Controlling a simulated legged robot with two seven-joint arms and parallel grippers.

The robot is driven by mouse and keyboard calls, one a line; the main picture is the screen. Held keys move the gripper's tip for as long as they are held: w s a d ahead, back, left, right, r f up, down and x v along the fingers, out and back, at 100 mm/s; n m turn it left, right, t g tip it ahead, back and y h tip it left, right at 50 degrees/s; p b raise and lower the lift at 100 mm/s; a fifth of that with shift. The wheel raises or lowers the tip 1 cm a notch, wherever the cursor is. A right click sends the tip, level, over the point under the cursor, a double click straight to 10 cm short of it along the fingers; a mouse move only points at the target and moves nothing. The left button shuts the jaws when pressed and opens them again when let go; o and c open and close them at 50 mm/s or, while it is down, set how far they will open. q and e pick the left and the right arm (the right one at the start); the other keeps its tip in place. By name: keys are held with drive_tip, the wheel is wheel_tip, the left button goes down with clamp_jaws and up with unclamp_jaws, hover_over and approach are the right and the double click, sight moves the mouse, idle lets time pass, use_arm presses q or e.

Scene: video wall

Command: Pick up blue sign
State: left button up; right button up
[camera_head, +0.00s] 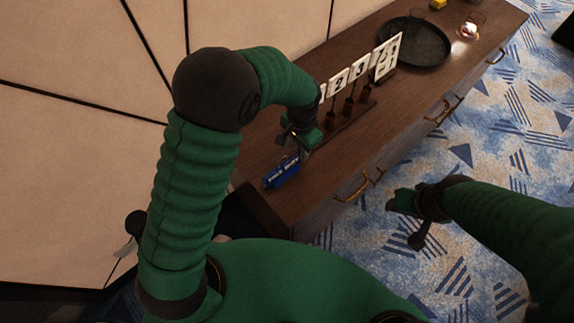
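The blue sign (282,172) is a small blue block with pale lettering, near the left front end of the brown wooden cabinet (410,100). My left gripper (293,150) points down just above and behind the sign, close to its upper right end. Whether its fingers touch the sign cannot be made out, and the finger gap is too small to tell. My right gripper (393,203) is over the carpet in front of the cabinet, away from the sign. Its fingers are too small and dark to judge.
A row of white number cards (339,83) on dark stands is just right of my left gripper. A black round tray (416,42), a glass (468,29) and a yellow block (438,4) are farther back. Drawer handles (358,186) stick out in front. The panelled wall (70,130) is at left.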

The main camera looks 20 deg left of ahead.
sight(296, 156)
use_arm(q)
drive_tip(key=shift+s+a+f, duration=0.15)
drive_tip(key=shift+s+f, duration=0.15)
drive_tip(key=shift+f, duration=0.35)
drive_tip(key=shift+s+a+f, duration=0.15)
drive_tip(key=shift+s+f, duration=0.15)
drive_tip(key=shift+f, duration=0.3)
drive_tip(key=shift+s+a+f, duration=0.15)
drive_tip(key=shift+a+f, duration=0.05)
drive_tip(key=shift+a, duration=0.15)
drive_tip(key=shift+f, duration=0.1)
drive_tip(key=shift+w+f, duration=0.1)
drive_tip(key=shift+w, duration=0.25)
drive_tip(key=c, duration=0.4)
drive_tip(key=shift+d, duration=0.25)
drive_tip(key=shift+c, duration=1.3)
drive_tip(key=shift+s+d, duration=0.15)
clamp_jaws()
use_arm(e)
drive_tip(key=shift+s+a+r, duration=0.3)
drive_tip(key=shift+s+r, duration=0.2)
drive_tip(key=shift+r, duration=0.1)
drive_tip(key=shift+a, duration=0.15)
